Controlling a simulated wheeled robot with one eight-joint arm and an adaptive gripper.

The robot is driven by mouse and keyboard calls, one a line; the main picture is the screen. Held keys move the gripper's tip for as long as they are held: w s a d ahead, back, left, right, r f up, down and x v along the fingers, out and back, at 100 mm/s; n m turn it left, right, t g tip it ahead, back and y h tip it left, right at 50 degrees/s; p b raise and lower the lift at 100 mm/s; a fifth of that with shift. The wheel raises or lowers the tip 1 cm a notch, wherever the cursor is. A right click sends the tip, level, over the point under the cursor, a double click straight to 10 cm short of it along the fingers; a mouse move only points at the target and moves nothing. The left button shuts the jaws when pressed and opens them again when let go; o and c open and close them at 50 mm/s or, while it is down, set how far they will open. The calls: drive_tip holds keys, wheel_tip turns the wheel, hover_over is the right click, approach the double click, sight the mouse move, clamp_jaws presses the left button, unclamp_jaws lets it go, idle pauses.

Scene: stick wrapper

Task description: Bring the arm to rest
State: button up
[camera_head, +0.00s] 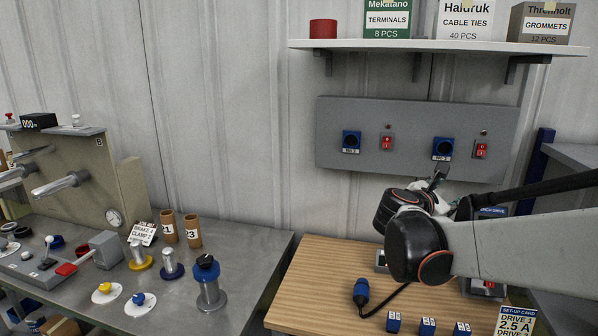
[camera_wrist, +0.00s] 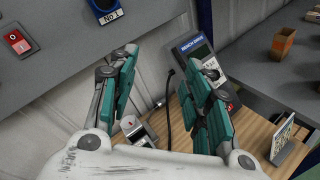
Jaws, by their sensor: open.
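My gripper (camera_head: 438,182) is raised above the wooden bench (camera_head: 322,262), in front of the lower right part of the grey wall panel (camera_head: 345,108). My own arm comes in from the right and hides much of the bench. In the wrist view my gripper (camera_wrist: 165,60) has its two green-padded fingers spread apart, with nothing between them. Beyond the fingers, a bench drive unit (camera_wrist: 192,55) with a dark cable stands at the back of the bench. In the head view this unit (camera_head: 492,212) is mostly hidden by my arm.
A blue plug (camera_head: 361,292) on a black cable and several small blue blocks (camera_head: 393,321) lie on the bench. A set-up card (camera_head: 515,322) stands at front right. A shelf (camera_head: 440,46) with boxes hangs above. A grey table (camera_head: 250,257) with machine parts is left.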

drive_tip(key=a+r+n+t+y, duration=0.3)
drive_tip(key=a+r+n+t, duration=0.25)
drive_tip(key=r+n, duration=0.4)
drive_tip(key=s+a+n+t+y, duration=0.1)
drive_tip(key=s+a+n+y, duration=0.3)
drive_tip(key=n, duration=0.5)
drive_tip(key=s+a+n+t+y, duration=0.1)
drive_tip(key=s+a+n+y, duration=0.1)
drive_tip(key=a+n+y, duration=0.6)
drive_tip(key=s+a+f+n+g, duration=0.35)
drive_tip(key=s+f+n, duration=0.3)
drive_tip(key=n, duration=0.55)
drive_tip(key=s+d+f+n+g+h, duration=0.1)
drive_tip(key=s+d+f+n+g, duration=0.2)
drive_tip(key=s+f+n, duration=0.3)
drive_tip(key=s+d+f+n+g+h, duration=0.2)
drive_tip(key=s+f+n, duration=0.4)
drive_tip(key=s+f, duration=0.5)
drive_tip(key=d+g, duration=0.1)
drive_tip(key=g, duration=0.1)
drive_tip(key=shift+n+g, duration=0.3)
drive_tip(key=shift+n, duration=0.05)
